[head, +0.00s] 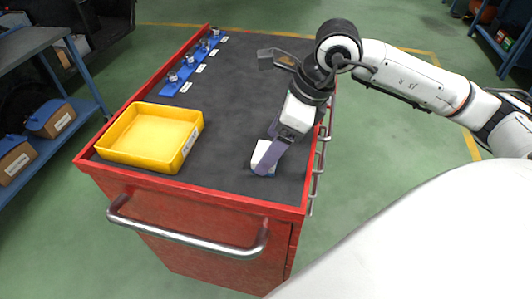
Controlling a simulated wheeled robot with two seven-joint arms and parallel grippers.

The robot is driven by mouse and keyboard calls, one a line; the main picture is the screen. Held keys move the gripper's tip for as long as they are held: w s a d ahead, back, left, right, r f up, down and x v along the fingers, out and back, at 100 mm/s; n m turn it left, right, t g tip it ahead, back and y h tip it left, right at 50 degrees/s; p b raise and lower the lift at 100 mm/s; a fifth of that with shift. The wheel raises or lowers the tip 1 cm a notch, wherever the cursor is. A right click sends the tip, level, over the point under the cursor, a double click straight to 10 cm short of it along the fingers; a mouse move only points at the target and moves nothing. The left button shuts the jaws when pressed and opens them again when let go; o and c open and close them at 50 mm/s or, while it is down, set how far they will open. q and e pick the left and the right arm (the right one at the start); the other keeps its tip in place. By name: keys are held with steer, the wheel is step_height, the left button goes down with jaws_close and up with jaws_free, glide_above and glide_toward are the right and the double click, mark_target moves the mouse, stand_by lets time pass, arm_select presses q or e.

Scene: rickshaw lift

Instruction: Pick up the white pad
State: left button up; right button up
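The white pad (258,154) is a small white block near the front right of the dark top of the red cart. My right gripper (269,152), with purple fingers, reaches down over the pad from the upper right. One finger crosses in front of the pad and hides part of it. The far finger is mostly hidden, so I cannot tell whether the fingers are closed on the pad. The pad appears to be at the level of the cart top. My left gripper is not in view.
A yellow tray (188,146) stands empty at the cart's front left. A blue strip (183,78) with several metal parts lies along the left edge. A grey see-through holder (266,59) is at the back right. The middle of the dark top (226,104) is clear. A raised red rim borders it.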

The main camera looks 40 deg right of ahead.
steer(key=shift+w+a+f, duration=0.15)
steer(key=shift+f, duration=0.4)
steer(key=c, duration=1.2)
step_height(320, 180, up, 10)
steer(key=shift+r, duration=0.1)
steer(key=shift+c, duration=0.2)
